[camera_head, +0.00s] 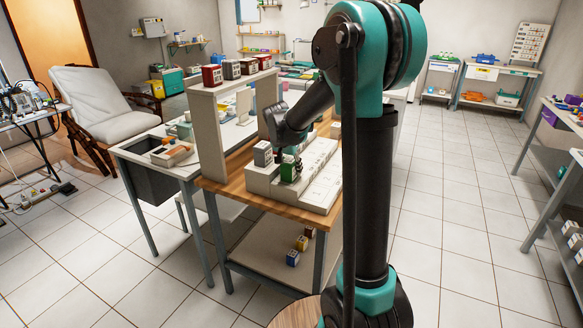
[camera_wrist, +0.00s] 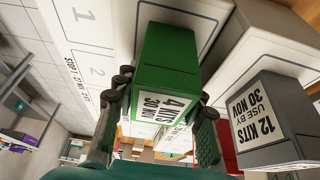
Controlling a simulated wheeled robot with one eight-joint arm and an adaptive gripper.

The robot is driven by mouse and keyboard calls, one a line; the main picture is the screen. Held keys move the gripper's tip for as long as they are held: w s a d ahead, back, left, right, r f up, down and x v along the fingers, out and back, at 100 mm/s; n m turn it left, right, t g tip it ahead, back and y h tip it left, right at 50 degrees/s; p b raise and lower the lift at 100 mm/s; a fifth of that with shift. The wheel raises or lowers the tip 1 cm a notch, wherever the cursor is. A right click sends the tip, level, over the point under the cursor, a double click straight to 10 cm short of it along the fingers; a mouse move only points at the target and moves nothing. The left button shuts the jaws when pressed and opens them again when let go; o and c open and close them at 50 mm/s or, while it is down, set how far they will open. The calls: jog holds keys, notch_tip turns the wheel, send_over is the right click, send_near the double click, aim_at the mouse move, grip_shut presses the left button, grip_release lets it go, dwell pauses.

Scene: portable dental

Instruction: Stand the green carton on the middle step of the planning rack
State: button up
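The green carton (camera_head: 288,172) is at the left end of the pale stepped planning rack (camera_head: 320,190). In the wrist view the green carton (camera_wrist: 165,48), labelled "4 KITS 30 NOV", sits between the two fingers of my gripper (camera_wrist: 165,98), which press close on both sides. Outlined, numbered spaces of the rack (camera_wrist: 82,45) show behind it. I cannot tell whether its base touches the step. A grey carton (camera_head: 263,153) stands on the rack just left of it; in the wrist view this carton (camera_wrist: 265,115) reads "12 KITS USE BY 30 NOV".
The rack is on a wooden bench top (camera_head: 235,180). A raised shelf (camera_head: 203,90) on the left carries several cartons, including a red one (camera_head: 212,75). Small blue (camera_head: 293,258) and yellow (camera_head: 301,243) boxes lie on the lower shelf. The rack right of the green carton looks clear.

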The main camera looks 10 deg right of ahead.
jog(key=shift+o, duration=0.4)
jog(key=shift+r, duration=0.2)
jog(key=v, duration=1.2)
jog(key=s+d+f+n+y, duration=0.1)
jog(key=s+d+f+n, duration=0.2)
jog(key=s+f, duration=0.6)
jog(key=s+d+f+n+y, duration=0.1)
jog(key=s+d+f+n, duration=0.2)
jog(key=s+f, duration=0.7)
jog(key=s+n, duration=0.1)
jog(key=s, duration=0.6)
jog(key=shift+s+d+f+y, duration=0.3)
jog(key=shift+d+y, duration=0.1)
